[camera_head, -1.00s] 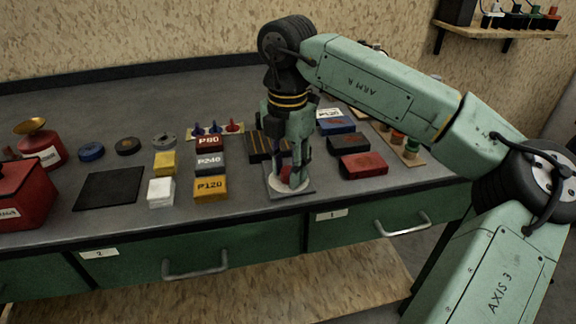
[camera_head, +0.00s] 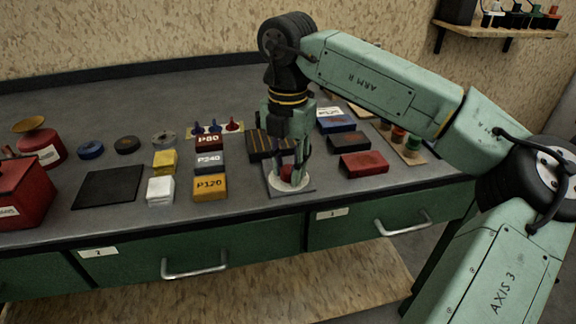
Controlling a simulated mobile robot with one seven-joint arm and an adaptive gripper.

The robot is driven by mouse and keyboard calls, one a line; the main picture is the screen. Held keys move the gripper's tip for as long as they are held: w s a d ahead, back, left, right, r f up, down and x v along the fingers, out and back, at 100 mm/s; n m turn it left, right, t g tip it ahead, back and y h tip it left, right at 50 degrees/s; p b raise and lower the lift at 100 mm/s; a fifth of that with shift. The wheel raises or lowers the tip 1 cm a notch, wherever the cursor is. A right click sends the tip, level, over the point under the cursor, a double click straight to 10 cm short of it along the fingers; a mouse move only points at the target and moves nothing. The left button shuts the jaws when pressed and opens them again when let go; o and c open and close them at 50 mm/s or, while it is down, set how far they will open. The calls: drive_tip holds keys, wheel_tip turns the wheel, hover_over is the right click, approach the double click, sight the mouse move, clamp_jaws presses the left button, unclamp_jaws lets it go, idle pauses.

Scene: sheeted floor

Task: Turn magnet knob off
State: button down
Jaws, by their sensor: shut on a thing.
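The magnet knob (camera_head: 286,174) is red and stands on a pale round disc (camera_head: 291,186) set on a grey square plate (camera_head: 306,190) near the bench's front edge. My gripper (camera_head: 287,178) points down over the plate. Its fingers are shut on the red knob, one on each side. The fingers hide part of the knob, so I cannot tell which way it is set.
A black striped block (camera_head: 258,145) stands just behind and left of the plate. Red (camera_head: 363,165) and blue blocks lie to the right. Labelled P80, P240 and P120 blocks (camera_head: 210,187) stand to the left. The front bench edge is close.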

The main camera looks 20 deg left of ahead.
drive_tip(key=n, duration=0.4)
drive_tip(key=shift+b, duration=0.3)
drive_tip(key=n, duration=0.4)
drive_tip(key=shift+d, duration=0.1)
drive_tip(key=n, duration=0.4)
drive_tip(key=shift+w, duration=0.1)
drive_tip(key=shift+n, duration=2.1)
drive_tip(key=c, duration=1.2)
unclamp_jaws()
drive_tip(key=shift+c, duration=0.2)
drive_tip(key=shift+r, duration=0.1)
wheel_tip(320, 180, up, 12)
